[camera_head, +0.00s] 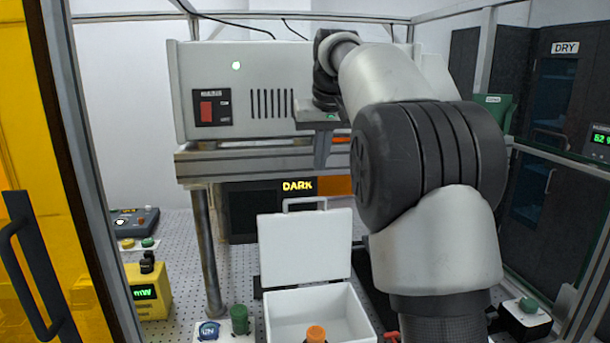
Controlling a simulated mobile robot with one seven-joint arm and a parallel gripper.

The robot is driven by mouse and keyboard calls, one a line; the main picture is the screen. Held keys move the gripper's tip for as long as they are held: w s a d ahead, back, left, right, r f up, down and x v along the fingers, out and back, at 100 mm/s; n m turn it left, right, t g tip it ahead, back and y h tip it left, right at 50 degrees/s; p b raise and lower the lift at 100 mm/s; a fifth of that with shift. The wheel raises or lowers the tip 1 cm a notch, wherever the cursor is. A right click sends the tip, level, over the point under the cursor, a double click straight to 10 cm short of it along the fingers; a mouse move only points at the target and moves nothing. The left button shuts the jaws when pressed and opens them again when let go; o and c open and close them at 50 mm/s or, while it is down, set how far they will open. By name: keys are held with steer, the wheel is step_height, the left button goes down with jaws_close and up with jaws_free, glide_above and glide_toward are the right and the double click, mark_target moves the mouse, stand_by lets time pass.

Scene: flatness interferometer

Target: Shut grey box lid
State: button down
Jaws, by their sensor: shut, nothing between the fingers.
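The pale grey box (345,308) stands open on the perforated table. Its lid (305,245) is raised nearly upright at the back, with a handle (304,203) along its top edge. My gripper (321,163) is shut and empty. It points down above and behind the raised lid, in front of the instrument's shelf, and is apart from the lid. My arm hides the area right of the box.
An orange-capped bottle (316,334) shows at the box's front; I cannot tell whether it is inside. A green-capped item (240,319) and a blue cap (209,331) stand left of it. A metal post (208,255) supports the shelf (245,163). A yellow meter (150,291) stands farther left.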

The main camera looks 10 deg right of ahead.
steer(key=x, duration=1)
steer(key=shift+a+b, duration=0.1)
steer(key=shift+b, duration=0.45)
